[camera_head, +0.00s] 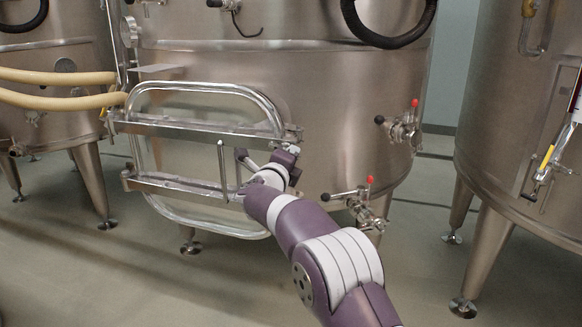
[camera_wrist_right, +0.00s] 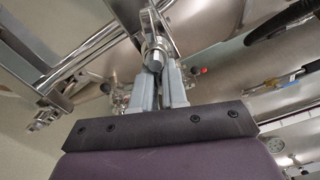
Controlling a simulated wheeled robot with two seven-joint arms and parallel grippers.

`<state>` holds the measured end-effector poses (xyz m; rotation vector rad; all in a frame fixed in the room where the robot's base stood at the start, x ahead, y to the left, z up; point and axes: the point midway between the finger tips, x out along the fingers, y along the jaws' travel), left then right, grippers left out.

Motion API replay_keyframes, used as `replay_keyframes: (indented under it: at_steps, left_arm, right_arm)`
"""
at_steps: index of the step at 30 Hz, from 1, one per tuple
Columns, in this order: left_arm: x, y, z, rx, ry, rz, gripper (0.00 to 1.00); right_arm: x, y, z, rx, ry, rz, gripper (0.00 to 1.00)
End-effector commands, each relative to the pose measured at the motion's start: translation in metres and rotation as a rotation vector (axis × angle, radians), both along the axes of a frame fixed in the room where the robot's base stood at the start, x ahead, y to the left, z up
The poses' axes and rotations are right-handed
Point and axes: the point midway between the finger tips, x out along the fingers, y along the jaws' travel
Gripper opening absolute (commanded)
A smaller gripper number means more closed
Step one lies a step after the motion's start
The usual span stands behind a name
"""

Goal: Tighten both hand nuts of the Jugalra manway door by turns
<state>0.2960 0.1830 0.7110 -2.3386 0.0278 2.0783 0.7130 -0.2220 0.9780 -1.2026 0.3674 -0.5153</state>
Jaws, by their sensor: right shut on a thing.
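The manway door (camera_head: 190,158) is a rounded steel frame low on the middle vat, lying against its wall. An upper bar (camera_head: 200,130) and a lower bar (camera_head: 180,187) cross it. My right gripper (camera_head: 292,143) is at the right end of the upper bar. In the right wrist view its two grey fingers (camera_wrist_right: 161,88) are shut on a steel hand nut (camera_wrist_right: 154,60). The lower bar's right end and its hand nut are hidden behind my right arm in the head view. My left gripper is not in view.
An upright handle (camera_head: 222,165) stands out from the door close left of my wrist. Valves with red knobs (camera_head: 404,127) (camera_head: 358,200) stick out from the vat to the right. Pale hoses (camera_head: 60,89) run in at left. Another vat (camera_head: 515,130) stands at right; the floor in front is open.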

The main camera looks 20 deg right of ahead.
Motion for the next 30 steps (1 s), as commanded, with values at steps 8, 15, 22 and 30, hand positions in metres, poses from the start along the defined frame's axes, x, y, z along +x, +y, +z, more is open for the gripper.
replay_keyframes:
  at_steps: [8,15,22,30]
  left_arm:
    - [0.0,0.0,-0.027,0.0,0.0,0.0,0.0]
    - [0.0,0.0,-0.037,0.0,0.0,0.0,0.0]
    - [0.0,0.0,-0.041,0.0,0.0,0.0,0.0]
    - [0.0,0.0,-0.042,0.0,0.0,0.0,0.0]
  right_arm:
    - [0.001,0.002,-0.01,0.177,-0.116,0.0,0.0]
    - [0.002,0.003,-0.011,0.279,-0.184,-0.001,0.0]
    - [0.003,0.004,-0.012,0.326,-0.214,-0.001,0.0]
    - [0.003,0.004,-0.011,0.337,-0.221,-0.001,0.0]
